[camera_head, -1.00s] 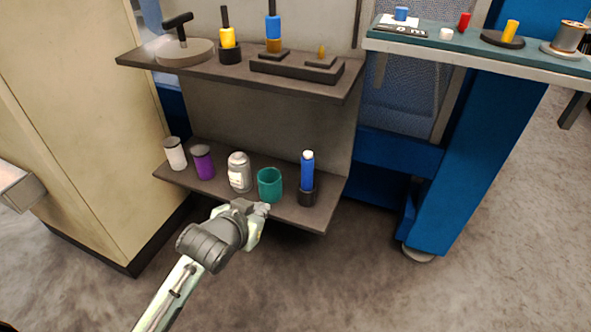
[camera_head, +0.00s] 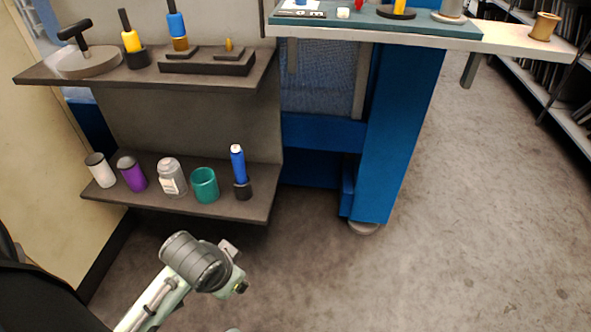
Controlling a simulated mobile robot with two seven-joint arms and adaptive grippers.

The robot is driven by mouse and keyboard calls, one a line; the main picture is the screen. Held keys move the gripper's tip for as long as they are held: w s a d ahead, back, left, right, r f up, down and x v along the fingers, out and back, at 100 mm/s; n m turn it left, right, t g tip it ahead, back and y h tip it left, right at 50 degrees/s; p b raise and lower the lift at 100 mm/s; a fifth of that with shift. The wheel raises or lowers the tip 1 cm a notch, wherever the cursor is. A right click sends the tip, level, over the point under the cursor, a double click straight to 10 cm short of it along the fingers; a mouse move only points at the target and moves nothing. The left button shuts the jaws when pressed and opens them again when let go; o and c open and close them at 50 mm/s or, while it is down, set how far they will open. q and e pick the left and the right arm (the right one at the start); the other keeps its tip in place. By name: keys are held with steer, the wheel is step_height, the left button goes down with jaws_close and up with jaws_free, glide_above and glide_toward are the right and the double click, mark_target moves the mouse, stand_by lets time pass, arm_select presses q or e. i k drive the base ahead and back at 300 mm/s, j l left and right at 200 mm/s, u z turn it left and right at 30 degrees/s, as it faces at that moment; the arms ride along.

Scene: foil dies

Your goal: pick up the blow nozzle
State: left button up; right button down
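I cannot tell for sure which item is the blow nozzle. A blue cylinder with a pale tip (camera_head: 238,163) stands upright in a small black holder (camera_head: 243,190) at the right end of the lower shelf. On the upper shelf stand a yellow tool with a black stem (camera_head: 130,40) in a dark holder and a blue tool with an amber lower part (camera_head: 176,24). My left gripper (camera_head: 238,284) is in front of and below the lower shelf, apart from everything on it. Its fingers are too unclear to read. My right gripper is out of view.
The lower shelf (camera_head: 225,208) also holds a white jar (camera_head: 100,171), a purple jar (camera_head: 132,174), a clear labelled jar (camera_head: 172,178) and a teal cup (camera_head: 205,186). A blue frame (camera_head: 393,140) carries a worktop on the right. The floor in front is clear.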

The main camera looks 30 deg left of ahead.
mark_target(238, 161)
steer(key=k+j+z, duration=0.2)
steer(key=z, duration=0.3)
steer(key=k+z, duration=0.3)
steer(key=z, duration=0.2)
steer(key=k+j, duration=0.7)
steer(key=j, duration=0.5)
steer(key=i+j, duration=0.15)
steer(key=j, duration=0.2)
